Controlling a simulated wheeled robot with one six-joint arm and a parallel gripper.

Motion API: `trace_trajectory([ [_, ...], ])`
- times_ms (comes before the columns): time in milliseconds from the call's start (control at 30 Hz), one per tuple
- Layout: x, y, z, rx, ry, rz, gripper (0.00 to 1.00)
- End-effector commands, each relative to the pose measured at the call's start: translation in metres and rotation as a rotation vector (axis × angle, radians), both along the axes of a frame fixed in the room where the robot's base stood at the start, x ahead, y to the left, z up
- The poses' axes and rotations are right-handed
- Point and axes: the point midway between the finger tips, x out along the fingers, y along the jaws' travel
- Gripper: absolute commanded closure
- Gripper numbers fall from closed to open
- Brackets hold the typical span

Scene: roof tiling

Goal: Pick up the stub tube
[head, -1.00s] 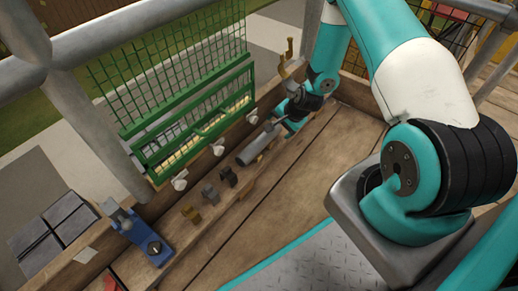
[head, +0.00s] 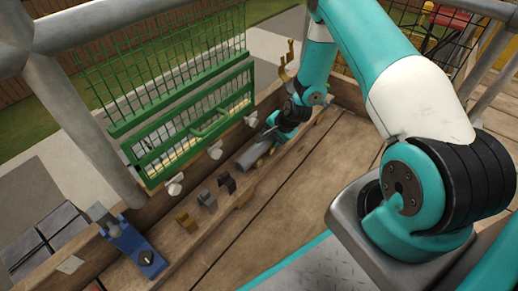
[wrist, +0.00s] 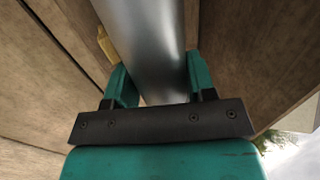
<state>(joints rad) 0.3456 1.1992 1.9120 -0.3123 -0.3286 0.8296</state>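The stub tube is a smooth grey metal cylinder (head: 256,153) lying along the wooden ledge at the foot of the green mesh gate. My gripper (head: 270,143) is down at the tube's far end; its fingers are too small to read there. In the wrist view, the tube (wrist: 150,42) runs between the two teal fingers of my gripper (wrist: 163,85). The right finger looks close against the tube, and a thin gap seems to show at the left finger. The fingers stand apart; firm contact on both sides does not show.
Dark and brass clips (head: 206,199) lie on the ledge nearer than the tube. A blue clamp-like tool (head: 137,245) stands at the lower left. The green gate (head: 195,125) and white knobs (head: 215,150) line the far side. Wooden decking (head: 290,190) lies clear to the right.

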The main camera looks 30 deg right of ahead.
Motion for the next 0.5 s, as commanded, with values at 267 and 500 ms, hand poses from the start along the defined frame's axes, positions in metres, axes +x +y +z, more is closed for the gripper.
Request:
trace_trajectory([
  [267, 0.0, 0.0001, 0.0002, 0.001, 0.0, 0.0, 0.84],
  [500, -0.0017, -0.0006, 0.0062, 0.001, 0.0, 0.0, 0.84],
])
